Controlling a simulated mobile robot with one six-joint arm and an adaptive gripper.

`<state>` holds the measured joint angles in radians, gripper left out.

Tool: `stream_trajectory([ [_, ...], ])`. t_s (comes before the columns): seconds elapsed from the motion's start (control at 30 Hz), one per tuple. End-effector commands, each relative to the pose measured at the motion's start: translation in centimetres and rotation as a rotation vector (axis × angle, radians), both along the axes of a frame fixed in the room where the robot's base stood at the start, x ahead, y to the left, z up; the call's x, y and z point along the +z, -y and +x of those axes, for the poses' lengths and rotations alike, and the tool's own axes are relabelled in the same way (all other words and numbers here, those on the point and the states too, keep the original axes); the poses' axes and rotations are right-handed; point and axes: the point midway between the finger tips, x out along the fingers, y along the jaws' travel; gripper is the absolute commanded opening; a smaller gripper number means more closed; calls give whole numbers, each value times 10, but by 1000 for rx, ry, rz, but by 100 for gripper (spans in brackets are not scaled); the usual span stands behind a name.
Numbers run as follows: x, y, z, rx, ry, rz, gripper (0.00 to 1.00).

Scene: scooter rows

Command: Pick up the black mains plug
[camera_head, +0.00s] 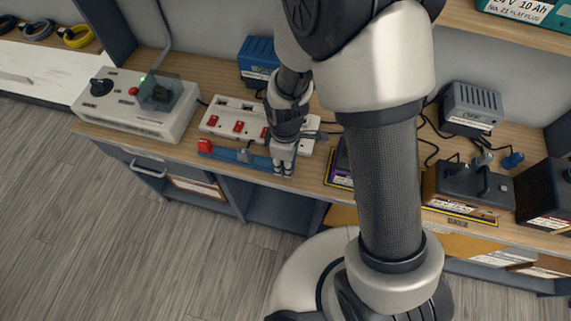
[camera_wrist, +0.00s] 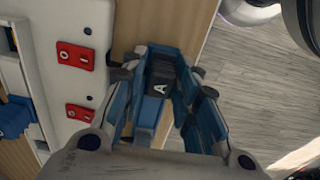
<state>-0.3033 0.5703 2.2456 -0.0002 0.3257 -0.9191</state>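A black piece marked "A" (camera_wrist: 160,87), which looks like the black mains plug, sits low between my fingers in the wrist view, at the blue strip. My gripper (camera_wrist: 162,76) straddles it, one finger on each side, with some space showing beside it; contact is unclear. In the head view my gripper (camera_head: 284,168) is down at the right end of the blue strip (camera_head: 233,155), along the bench's front edge. The plug is hidden there behind my gripper. A red plug-like block (camera_head: 205,146) sits at the strip's left end.
A white socket strip with red switches (camera_head: 225,118) lies just behind; its switches (camera_wrist: 75,56) show at left in the wrist view. A grey tester box (camera_head: 130,105) stands left. A blue box (camera_head: 257,58) stands behind. Black chargers (camera_head: 465,183) and cables fill the right.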

Motion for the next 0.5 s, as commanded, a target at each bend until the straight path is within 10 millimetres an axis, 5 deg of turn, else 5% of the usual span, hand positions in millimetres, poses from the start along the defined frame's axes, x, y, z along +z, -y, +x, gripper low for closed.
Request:
stream_trajectory([
  [0.37, 0, 0, 0, 0, 0, 0, 1],
  [0.5, 0, 0, 0, 0, -1, 0, 0],
])
